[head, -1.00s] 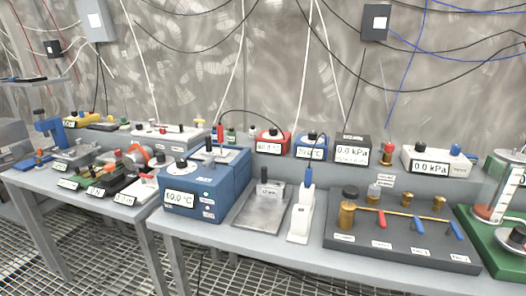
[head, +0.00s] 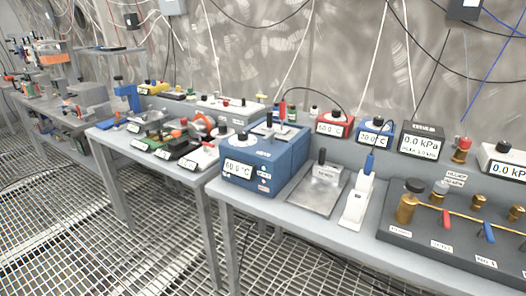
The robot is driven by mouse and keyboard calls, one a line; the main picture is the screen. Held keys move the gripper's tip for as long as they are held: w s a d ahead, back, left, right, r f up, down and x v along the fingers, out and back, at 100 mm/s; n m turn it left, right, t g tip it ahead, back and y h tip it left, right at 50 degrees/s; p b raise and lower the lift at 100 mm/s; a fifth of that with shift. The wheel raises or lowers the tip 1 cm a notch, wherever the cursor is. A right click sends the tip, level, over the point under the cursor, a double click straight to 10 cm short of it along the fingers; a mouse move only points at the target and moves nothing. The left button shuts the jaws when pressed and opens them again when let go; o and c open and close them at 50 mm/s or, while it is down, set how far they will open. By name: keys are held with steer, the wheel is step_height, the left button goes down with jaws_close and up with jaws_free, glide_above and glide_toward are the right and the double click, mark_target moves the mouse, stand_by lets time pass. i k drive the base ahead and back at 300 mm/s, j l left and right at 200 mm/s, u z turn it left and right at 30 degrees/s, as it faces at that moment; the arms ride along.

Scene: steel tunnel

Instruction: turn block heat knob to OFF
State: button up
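The blue block heater (head: 285,175) stands at the left end of the near grey table in the head view. Its front display (head: 238,169) appears to read 60.0 °C. A black knob on a white dial (head: 242,138) sits at the front left of its top, too small to read where it points. I cannot see for certain which knob is marked block heat. My gripper is not in view.
A metal plate (head: 312,197) and a white stand with a blue top (head: 357,200) are right of the heater. A red box (head: 335,124) and a small blue box (head: 375,133) stand behind. Another table (head: 125,147) lies left across a gap, over grating floor (head: 60,230).

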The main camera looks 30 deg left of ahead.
mark_target(242, 135)
steer(key=i+j, duration=0.1)
steer(key=j, duration=1.3)
